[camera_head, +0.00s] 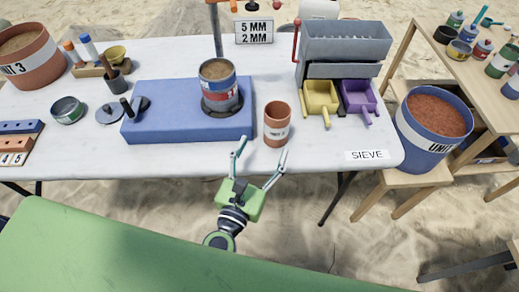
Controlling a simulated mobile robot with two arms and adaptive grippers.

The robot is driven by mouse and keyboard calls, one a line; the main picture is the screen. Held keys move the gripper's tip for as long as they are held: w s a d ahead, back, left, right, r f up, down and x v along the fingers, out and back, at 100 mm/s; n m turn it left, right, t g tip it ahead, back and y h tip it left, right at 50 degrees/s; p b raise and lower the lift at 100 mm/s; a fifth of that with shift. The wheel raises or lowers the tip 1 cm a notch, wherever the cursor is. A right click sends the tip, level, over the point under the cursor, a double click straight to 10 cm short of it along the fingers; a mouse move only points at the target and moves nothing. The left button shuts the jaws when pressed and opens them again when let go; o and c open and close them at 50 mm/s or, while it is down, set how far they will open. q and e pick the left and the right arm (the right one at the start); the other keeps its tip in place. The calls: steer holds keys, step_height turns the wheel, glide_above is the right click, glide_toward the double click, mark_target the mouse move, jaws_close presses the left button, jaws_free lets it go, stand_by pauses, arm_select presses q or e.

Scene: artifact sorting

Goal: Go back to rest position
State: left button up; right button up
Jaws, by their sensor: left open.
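My left gripper (262,160) shows at the front edge of the white table (310,160), with its two fingers spread apart. It is open and holds nothing. A terracotta cup (277,125) stands upright on the table just beyond the fingertips. I cannot tell whether the fingertips touch the cup. My right gripper is out of view.
A blue block (170,122) bears a striped can (220,88). A grey sieve machine (345,45) has a yellow tray (320,97) and a purple tray (358,98). A blue bucket (420,150) stands at the right. Open sand lies in front of the table.

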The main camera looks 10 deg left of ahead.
arm_select(q)
steer(key=s+d+r+m+g+h, duration=0.1)
steer(key=s+d+m+g+h, duration=0.3)
steer(key=m, duration=0.7)
steer(key=s+d+r+m+g+h, duration=0.1)
steer(key=d+m+h, duration=0.45)
steer(key=m, duration=0.55)
steer(key=s+a+f+m+g+y, duration=0.6)
steer(key=a+f+m, duration=0.2)
steer(key=f+m, duration=0.25)
steer(key=s+a+f+m+g+y, duration=0.2)
steer(key=s+a+y, duration=0.15)
steer(key=a, duration=0.35)
steer(key=s+a+f+m+g+y, duration=0.1)
steer(key=s+a+m+y, duration=0.1)
steer(key=s+a, duration=0.35)
step_height(320, 180, down, 25)
steer(key=g, duration=0.2)
steer(key=s+a+f, duration=0.1)
steer(key=s+f, duration=0.7)
steer(key=s+a+f, duration=0.2)
steer(key=s+f, duration=0.7)
steer(key=shift+a+g, duration=0.3)
steer(key=shift+g, duration=0.1)
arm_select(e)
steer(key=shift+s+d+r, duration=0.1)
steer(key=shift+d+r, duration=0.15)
